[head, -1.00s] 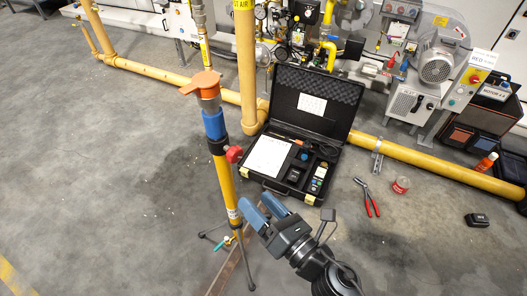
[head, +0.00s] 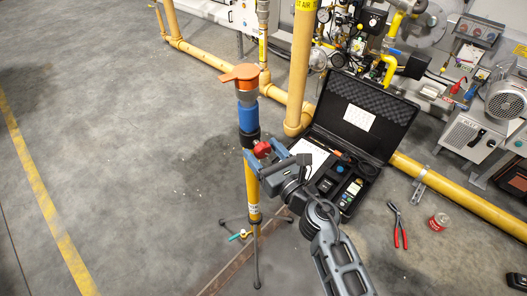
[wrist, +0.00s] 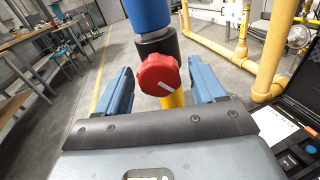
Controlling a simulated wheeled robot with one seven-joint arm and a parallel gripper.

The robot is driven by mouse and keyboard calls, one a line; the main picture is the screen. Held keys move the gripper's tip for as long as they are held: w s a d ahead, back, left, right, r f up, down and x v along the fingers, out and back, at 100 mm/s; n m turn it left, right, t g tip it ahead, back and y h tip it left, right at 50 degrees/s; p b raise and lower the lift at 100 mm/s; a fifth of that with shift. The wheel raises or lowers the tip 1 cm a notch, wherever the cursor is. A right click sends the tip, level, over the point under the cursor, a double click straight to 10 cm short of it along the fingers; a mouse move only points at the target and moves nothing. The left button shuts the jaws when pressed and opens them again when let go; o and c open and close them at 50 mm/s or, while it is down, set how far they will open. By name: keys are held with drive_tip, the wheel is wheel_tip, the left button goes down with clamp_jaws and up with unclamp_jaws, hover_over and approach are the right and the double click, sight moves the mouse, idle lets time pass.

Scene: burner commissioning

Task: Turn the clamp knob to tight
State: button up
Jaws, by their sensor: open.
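The red clamp knob (wrist: 158,75) sits on the black collar (wrist: 157,44) of the upright stand, with a white line across its face running diagonally. In the head view the knob (head: 262,149) shows at the right of the collar, just above the yellow pole (head: 252,185). My gripper (wrist: 160,84) is open, with one blue finger to the left of the knob and one to the right. There is a gap on both sides, and the knob looks untouched. The head view shows my gripper (head: 267,157) close at the knob, partly covering the pole.
An orange cap (head: 241,73) and blue sleeve (head: 248,116) top the stand, whose tripod legs spread on the floor. An open black case (head: 378,100) lies right of the stand. Floor at left is clear.

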drive_tip(key=shift+w+a, duration=0.2)
drive_tip(key=c, duration=1)
